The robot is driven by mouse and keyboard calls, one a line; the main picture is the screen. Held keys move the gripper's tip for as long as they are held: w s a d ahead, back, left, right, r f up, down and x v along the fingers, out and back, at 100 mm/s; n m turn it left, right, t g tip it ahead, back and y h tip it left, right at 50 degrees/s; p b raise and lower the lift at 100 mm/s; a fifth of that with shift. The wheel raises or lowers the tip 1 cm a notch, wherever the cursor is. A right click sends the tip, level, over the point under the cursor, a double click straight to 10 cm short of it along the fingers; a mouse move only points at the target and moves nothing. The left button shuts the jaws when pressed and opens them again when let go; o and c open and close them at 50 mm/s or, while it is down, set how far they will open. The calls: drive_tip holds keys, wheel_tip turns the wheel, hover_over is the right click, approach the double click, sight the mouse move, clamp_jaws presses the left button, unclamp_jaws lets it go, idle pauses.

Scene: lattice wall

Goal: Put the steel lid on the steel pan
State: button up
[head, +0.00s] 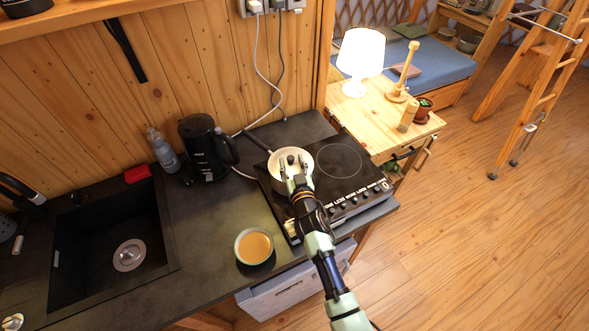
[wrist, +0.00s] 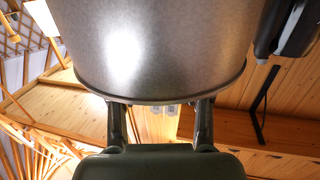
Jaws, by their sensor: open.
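The steel pan (head: 275,172) stands on the left part of the black hob, its dark handle (head: 255,140) pointing up and left. The pale round steel lid (head: 303,155), with a dark knob (head: 291,158), appears to lie on top of the pan; its exact seating cannot be told. My gripper (head: 293,170) is open over the lid, its two fingers spread apart near the knob. In the wrist view, which looks upside down, the pan's wall (wrist: 160,50) and rim fill the upper middle. The open gripper (wrist: 160,110) shows at the rim, nothing visibly clamped.
A black kettle (head: 205,148) and a spray bottle (head: 162,150) stand to the left by the wall. A grey bowl of orange food (head: 254,246) sits near the front edge. The black sink (head: 105,245) is further left. The hob's right ring (head: 338,161) is empty.

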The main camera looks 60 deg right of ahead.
drive_tip(key=shift+r+p, duration=0.65)
drive_tip(key=shift+r, duration=0.2)
drive_tip(key=v, duration=1.2)
drive_tip(key=shift+f, duration=0.3)
drive_tip(key=w+a+r+n+t+y, duration=0.1)
drive_tip(key=w+a+r+y, duration=0.1)
drive_tip(key=w+a+r, duration=0.3)
drive_tip(key=w+a+r+n+t+y, duration=0.1)
drive_tip(key=w+a+r+y, duration=0.1)
drive_tip(key=w+a+r, duration=0.3)
drive_tip(key=a+r+n+y, duration=0.1)
drive_tip(key=a+n+y, duration=0.1)
drive_tip(key=a, duration=0.8)
drive_tip(key=s+a+r+n+y, duration=0.1)
drive_tip(key=a+r+n+y, duration=0.1)
drive_tip(key=a, duration=0.8)
drive_tip(key=s+a+r+n+y, duration=0.1)
drive_tip(key=a+n+y, duration=0.3)
drive_tip(key=a, duration=0.6)
drive_tip(key=shift+s+r+y, duration=0.15)
drive_tip(key=shift+r+y, duration=0.25)
drive_tip(key=shift+y, duration=0.5)
